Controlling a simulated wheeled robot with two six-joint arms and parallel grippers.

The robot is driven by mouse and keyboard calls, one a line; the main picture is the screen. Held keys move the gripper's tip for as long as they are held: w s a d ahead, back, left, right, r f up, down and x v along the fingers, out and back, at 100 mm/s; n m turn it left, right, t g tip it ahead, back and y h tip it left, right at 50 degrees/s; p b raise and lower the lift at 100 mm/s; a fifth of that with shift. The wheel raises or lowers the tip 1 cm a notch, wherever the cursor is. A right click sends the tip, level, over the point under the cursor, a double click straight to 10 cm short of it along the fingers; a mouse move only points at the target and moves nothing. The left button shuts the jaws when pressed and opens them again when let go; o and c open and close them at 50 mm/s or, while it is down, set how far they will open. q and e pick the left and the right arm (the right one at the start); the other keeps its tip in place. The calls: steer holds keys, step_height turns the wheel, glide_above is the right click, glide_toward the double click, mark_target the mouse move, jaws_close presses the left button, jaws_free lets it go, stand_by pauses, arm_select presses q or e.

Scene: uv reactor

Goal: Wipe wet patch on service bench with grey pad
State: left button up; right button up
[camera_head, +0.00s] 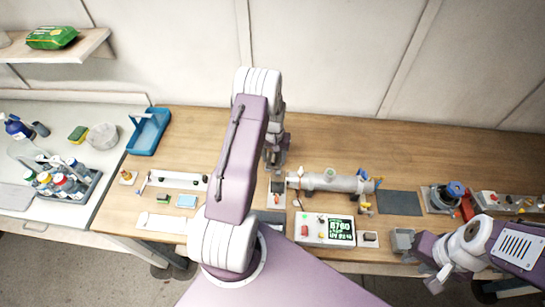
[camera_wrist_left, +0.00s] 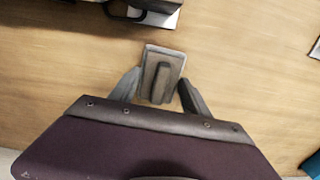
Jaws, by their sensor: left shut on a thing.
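The grey pad (camera_wrist_left: 175,60), a small rectangle with a raised dark handle (camera_wrist_left: 160,82), is between the fingers of my left gripper (camera_wrist_left: 158,84) in the left wrist view. The gripper is shut on it, just over the wooden bench (camera_wrist_left: 60,70); I cannot tell whether the pad touches the wood. In the head view my left gripper (camera_head: 275,160) is at the back middle of the bench (camera_head: 330,135), partly hidden by my arm. No wet patch can be made out in either view. My right gripper (camera_head: 432,272) is at the front right; its jaw opening is unclear.
A horizontal metal cylinder (camera_head: 330,182) lies right of my left gripper. In front are a control box with a green display (camera_head: 325,228) and a dark mat (camera_head: 398,203). A blue tray (camera_head: 148,132) stands at the back left. The back strip of bench right of my gripper is clear.

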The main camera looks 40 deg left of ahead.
arm_select(q)
step_height(320, 180, up, 4)
steer(key=shift+r+p, duration=0.2)
steer(key=shift+p, duration=1.05)
steer(key=shift+r+p, duration=0.6)
steer(key=shift+r, duration=0.15)
step_height(320, 180, up, 2)
steer(key=shift+d+p, duration=0.1)
steer(key=shift+p, duration=0.65)
steer(key=shift+r, duration=0.15)
